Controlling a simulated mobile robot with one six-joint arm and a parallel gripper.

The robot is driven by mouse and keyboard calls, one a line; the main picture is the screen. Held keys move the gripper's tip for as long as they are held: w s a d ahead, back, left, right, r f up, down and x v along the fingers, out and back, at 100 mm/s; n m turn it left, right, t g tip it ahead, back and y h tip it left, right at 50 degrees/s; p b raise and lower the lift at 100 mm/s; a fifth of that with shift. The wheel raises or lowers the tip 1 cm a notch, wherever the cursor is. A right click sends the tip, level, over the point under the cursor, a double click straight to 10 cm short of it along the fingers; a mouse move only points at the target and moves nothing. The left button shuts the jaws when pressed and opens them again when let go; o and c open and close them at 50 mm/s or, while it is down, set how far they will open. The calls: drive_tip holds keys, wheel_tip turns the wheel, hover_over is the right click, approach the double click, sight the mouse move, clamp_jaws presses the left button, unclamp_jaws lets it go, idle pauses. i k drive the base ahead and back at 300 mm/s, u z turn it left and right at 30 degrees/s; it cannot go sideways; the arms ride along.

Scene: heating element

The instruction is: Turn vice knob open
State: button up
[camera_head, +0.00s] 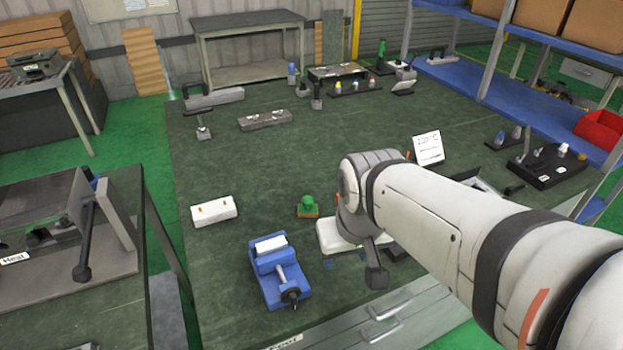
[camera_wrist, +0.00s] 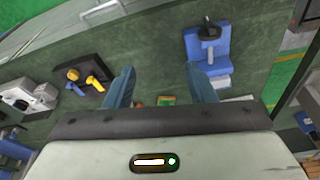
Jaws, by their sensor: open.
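A blue vice (camera_head: 275,273) stands near the front edge of the green-topped table, with a white block (camera_head: 270,244) at its jaws. Its dark knob (camera_head: 290,296) is at the end of a grey screw facing the front edge. The vice also shows in the wrist view (camera_wrist: 209,50), at upper right, with its knob (camera_wrist: 208,31) uppermost. My gripper (camera_wrist: 162,82) is open, with its two blue fingers spread apart and nothing between them. In the head view my arm hides the fingers.
A white block with yellow pins (camera_head: 214,211) and a small green item (camera_head: 308,205) lie near the vice. A black base with yellow parts (camera_wrist: 85,77) shows left in the wrist view. A small sign (camera_head: 428,148) stands behind my arm. The table's middle is mostly clear.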

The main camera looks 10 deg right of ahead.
sight(291, 296)
drive_tip(key=u, duration=0.05)
drive_tip(key=k, duration=0.5)
drive_tip(key=z, duration=1.4)
drive_tip(key=k, duration=0.95)
drive_tip(key=u, duration=1.15)
drive_tip(key=i, duration=1.05)
drive_tip(key=u, duration=0.05)
